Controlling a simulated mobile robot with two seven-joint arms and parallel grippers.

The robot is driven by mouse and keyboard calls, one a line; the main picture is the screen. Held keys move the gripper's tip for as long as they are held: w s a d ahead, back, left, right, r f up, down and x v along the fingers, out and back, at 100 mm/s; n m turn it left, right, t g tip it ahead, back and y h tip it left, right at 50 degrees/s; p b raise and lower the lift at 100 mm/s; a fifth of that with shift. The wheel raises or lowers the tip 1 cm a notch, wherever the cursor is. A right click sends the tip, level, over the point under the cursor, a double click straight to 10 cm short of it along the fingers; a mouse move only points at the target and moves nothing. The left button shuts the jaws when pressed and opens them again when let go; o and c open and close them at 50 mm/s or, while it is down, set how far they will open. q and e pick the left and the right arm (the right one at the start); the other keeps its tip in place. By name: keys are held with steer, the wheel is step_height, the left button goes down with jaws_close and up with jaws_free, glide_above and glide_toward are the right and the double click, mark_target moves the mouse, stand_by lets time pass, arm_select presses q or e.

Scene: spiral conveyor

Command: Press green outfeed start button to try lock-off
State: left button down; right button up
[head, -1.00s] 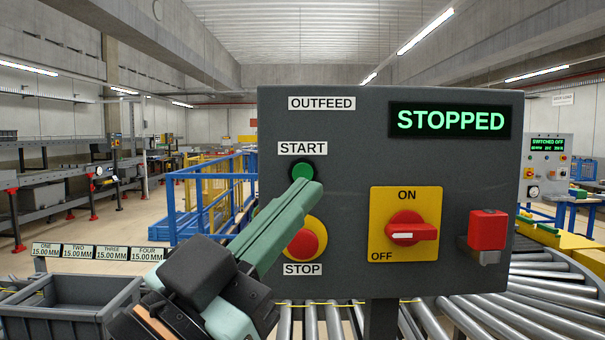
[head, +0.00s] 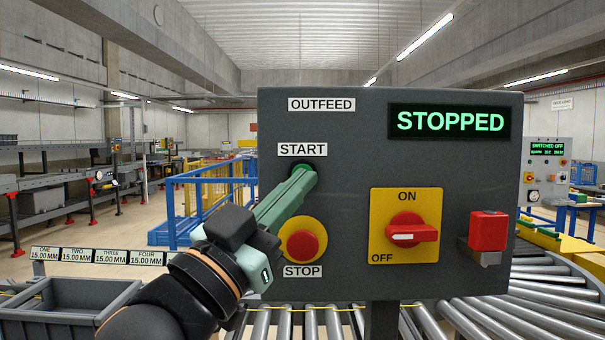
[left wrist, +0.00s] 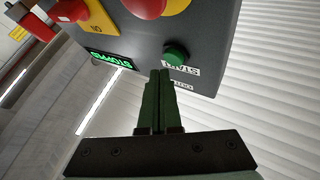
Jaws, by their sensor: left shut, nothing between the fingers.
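The grey OUTFEED panel (head: 340,120) fills the middle of the head view, its display (head: 450,121) reading STOPPED in green. The green start button (left wrist: 176,53) shows in the left wrist view, just ahead of the fingertips. In the head view it is mostly hidden behind them, under the START label (head: 302,149). My left gripper (head: 305,172) is shut and empty, its green fingers pointing up at the button. I cannot tell whether the tips touch it. The red rotary switch (head: 410,233) sits level on its yellow ON/OFF plate. My right gripper is not in view.
A red stop button (head: 302,245) on a yellow disc sits just below the fingers. A red block (head: 488,226) is at the panel's right. Conveyor rollers (head: 480,315) run below, and a grey tote (head: 75,300) stands at lower left.

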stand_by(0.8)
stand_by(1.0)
arm_select(q)
steer(key=shift+w, duration=0.1)
steer(key=shift+w, duration=0.35)
steer(key=shift+w+p, duration=0.35)
steer(key=shift+w, duration=0.1)
stand_by(0.8)
steer(key=shift+s, duration=0.85)
